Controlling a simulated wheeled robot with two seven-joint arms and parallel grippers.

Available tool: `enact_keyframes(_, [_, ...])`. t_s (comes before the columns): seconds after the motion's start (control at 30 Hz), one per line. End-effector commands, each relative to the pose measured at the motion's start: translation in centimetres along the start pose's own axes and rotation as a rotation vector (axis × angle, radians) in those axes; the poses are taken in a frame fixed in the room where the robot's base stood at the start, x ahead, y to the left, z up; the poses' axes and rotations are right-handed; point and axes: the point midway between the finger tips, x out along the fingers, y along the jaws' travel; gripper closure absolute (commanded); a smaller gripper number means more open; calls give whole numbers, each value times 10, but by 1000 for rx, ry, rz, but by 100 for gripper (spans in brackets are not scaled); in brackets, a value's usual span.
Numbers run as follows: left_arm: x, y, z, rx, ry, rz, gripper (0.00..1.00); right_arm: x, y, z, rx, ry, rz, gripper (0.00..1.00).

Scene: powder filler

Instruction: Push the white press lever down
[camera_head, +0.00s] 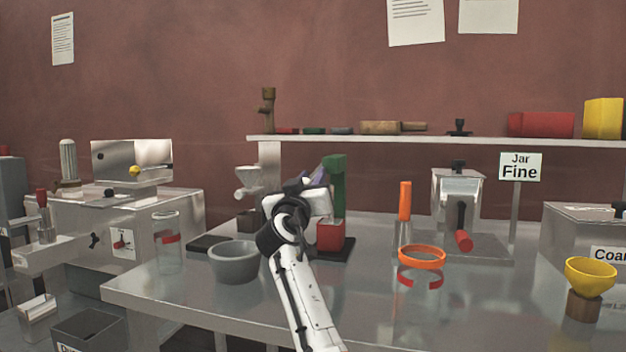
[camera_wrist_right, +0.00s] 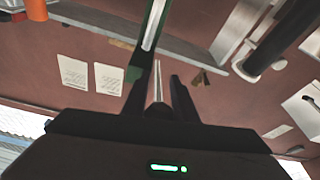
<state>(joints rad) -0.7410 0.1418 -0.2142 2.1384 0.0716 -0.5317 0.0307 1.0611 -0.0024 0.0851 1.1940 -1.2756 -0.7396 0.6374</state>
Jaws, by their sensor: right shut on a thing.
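The green press (camera_head: 338,182) stands on a dark base in the middle of the table, with a red block (camera_head: 330,236) at its lower front. My right gripper (camera_head: 318,186) is at the press's upper left side, and my arm and wrist hide part of it. In the right wrist view, the right gripper's fingers (camera_wrist_right: 165,90) are close together around a thin pale bar (camera_wrist_right: 157,84), which looks like the white press lever. Most of the lever is hidden. The green press column also shows in the right wrist view (camera_wrist_right: 150,40). My left gripper is in neither view.
A grey bowl (camera_head: 234,262) stands left of my right arm. An orange ring (camera_head: 422,257) and an orange cylinder (camera_head: 405,200) are to the right. A steel machine (camera_head: 459,190) stands behind them. A shelf (camera_head: 400,142) runs along the back. A yellow cup (camera_head: 590,274) is at far right.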

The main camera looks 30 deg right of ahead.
Motion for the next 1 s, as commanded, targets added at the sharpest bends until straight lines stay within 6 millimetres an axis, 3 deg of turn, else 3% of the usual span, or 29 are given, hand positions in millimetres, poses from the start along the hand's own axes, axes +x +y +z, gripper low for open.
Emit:
enact_keyframes(0.9, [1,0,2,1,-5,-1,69,0,-1,6,-3,-9,-1,100])
enact_keyframes(0.93, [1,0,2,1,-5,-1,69,0,-1,5,-3,-9,-1,71])
enact_keyframes(1.0, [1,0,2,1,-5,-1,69,0,-1,5,-3,-8,-1,59])
